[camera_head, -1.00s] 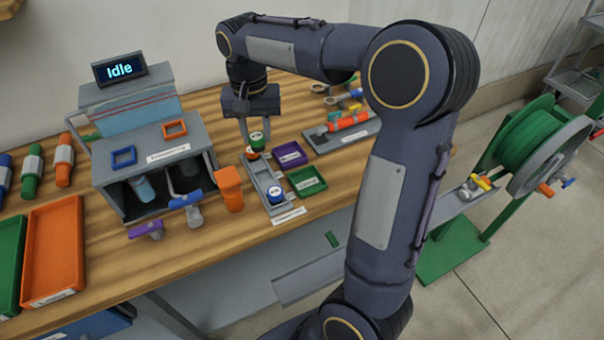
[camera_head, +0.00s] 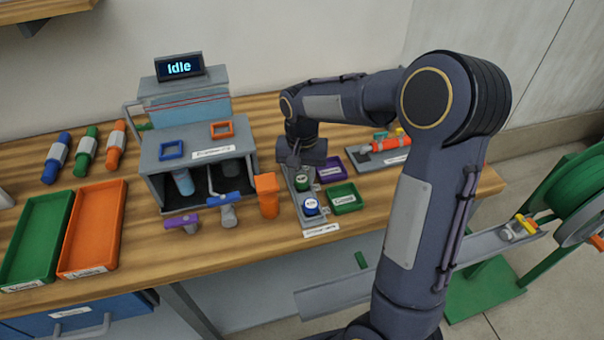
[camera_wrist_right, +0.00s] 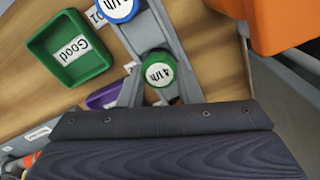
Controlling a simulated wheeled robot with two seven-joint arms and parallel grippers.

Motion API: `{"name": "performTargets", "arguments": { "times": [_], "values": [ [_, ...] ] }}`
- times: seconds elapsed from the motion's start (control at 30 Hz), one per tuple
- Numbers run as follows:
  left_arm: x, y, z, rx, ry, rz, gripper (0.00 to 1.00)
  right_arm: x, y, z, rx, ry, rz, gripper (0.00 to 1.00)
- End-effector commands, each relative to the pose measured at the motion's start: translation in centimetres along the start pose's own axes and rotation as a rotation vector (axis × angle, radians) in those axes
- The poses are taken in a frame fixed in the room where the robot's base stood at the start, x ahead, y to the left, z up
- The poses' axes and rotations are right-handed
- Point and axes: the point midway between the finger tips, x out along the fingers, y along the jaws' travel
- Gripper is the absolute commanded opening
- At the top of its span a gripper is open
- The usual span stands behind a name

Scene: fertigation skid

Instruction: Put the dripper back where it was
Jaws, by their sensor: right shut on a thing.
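A green-capped dripper (camera_head: 303,183), labelled 4 l/h in the right wrist view (camera_wrist_right: 159,70), is between the fingers of my right gripper (camera_head: 301,178). The gripper is shut on it. The dripper is upright at the grey tray (camera_head: 314,223), behind the blue-capped dripper (camera_head: 311,206). I cannot tell whether its base touches the tray floor. The blue dripper stands in the front of the tray and shows partly in the right wrist view (camera_wrist_right: 117,8). The gripper hides the tray's rear end. My left gripper is not in view.
A green "Good" bin (camera_head: 345,198) and a purple bin (camera_head: 331,170) lie just right of the tray. An orange post (camera_head: 267,196) stands close on its left, beside the grey test stand (camera_head: 199,147) whose display reads Idle. Open wood (camera_head: 150,245) lies in front.

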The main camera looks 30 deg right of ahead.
Motion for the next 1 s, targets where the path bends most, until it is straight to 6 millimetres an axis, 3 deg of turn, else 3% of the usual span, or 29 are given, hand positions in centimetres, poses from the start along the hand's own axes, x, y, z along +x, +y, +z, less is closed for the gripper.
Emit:
{"name": "performTargets", "arguments": {
  "times": [0.17,0.2,0.33,0.73,1.0],
  "values": [
    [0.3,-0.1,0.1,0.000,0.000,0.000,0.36,0.5,0.0,0.0,0.000,0.000,0.000,0.06],
    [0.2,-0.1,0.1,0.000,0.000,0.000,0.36,0.3,0.0,0.0,0.000,0.000,0.000,0.36],
    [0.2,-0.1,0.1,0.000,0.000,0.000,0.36,0.3,0.0,0.0,0.000,0.000,0.000,0.52],
    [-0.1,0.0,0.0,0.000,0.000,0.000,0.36,-0.7,0.0,0.0,-0.001,0.001,-0.001,0.52],
    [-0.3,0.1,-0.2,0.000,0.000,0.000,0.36,-6.2,-0.1,-0.1,-0.001,0.005,-0.004,0.52]
  ]
}}
